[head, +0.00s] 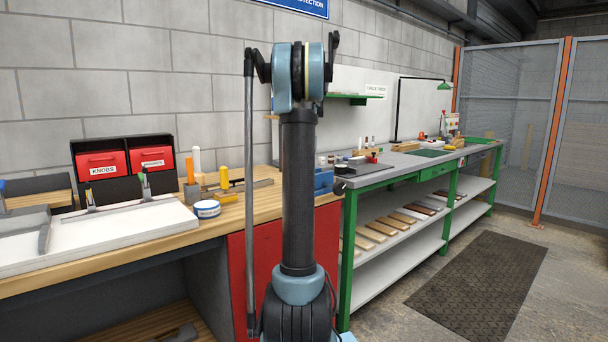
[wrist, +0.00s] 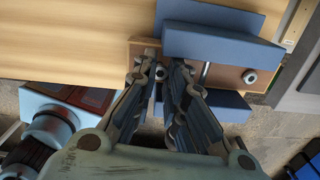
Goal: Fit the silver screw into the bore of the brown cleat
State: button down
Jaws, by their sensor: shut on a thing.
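In the wrist view my gripper (wrist: 164,68) is shut, its dark fingers reaching up to the left part of the brown cleat (wrist: 228,77). A small silver round piece, seemingly the head of the silver screw (wrist: 160,72), shows between the fingertips. The cleat lies between the blue jaws of a vise (wrist: 220,38). A silver round fitting (wrist: 249,76) with a dark centre sits on the cleat's right part. The bore under the fingers is hidden, so I cannot tell whether the screw is in it. In the head view my arm hides the gripper and cleat.
The blue vise also shows in the head view (head: 323,181) at the wooden bench's (head: 120,255) right end. A green-framed bench (head: 390,172) stands to the right.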

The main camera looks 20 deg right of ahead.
jog(key=shift+f, duration=0.5)
jog(key=c, duration=1.6)
grip_release()
jog(key=shift+o, duration=0.2)
jog(key=shift+r, duration=0.15)
notch_tip(320, 180, up, 12)
jog(key=shift+f, duration=0.2)
jog(key=shift+a, duration=0.1)
